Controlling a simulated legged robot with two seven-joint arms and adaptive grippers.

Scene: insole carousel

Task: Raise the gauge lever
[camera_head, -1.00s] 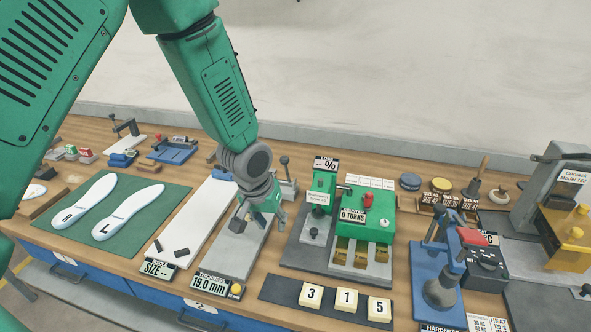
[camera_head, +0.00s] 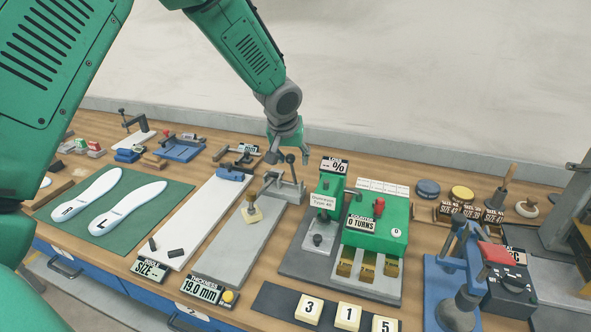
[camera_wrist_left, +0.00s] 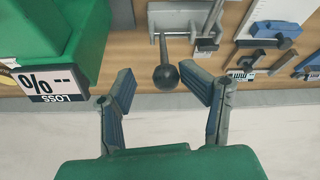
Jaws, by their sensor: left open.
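The thickness gauge (camera_head: 225,255) is a long grey plate whose front display reads 19.0 mm (camera_head: 200,289). A plunger with a brass-coloured body and a pale foot (camera_head: 252,213) stands over the plate. At the plate's back end, the gauge lever (camera_head: 291,160) is a thin rod with a dark ball knob. My left gripper (camera_head: 288,155) is open around the knob area. In the left wrist view, the lever's knob (camera_wrist_left: 166,77) shows between the open fingertips of my left gripper (camera_wrist_left: 160,80), with a gap on each side. My right gripper is out of view.
A green machine (camera_head: 376,225) with a loss display (camera_head: 334,167) stands just right of the gauge. A long white plate (camera_head: 205,217) lies to its left, and white insoles lie on a green mat (camera_head: 60,222). Number blocks (camera_head: 347,317) sit in front. The wall is behind.

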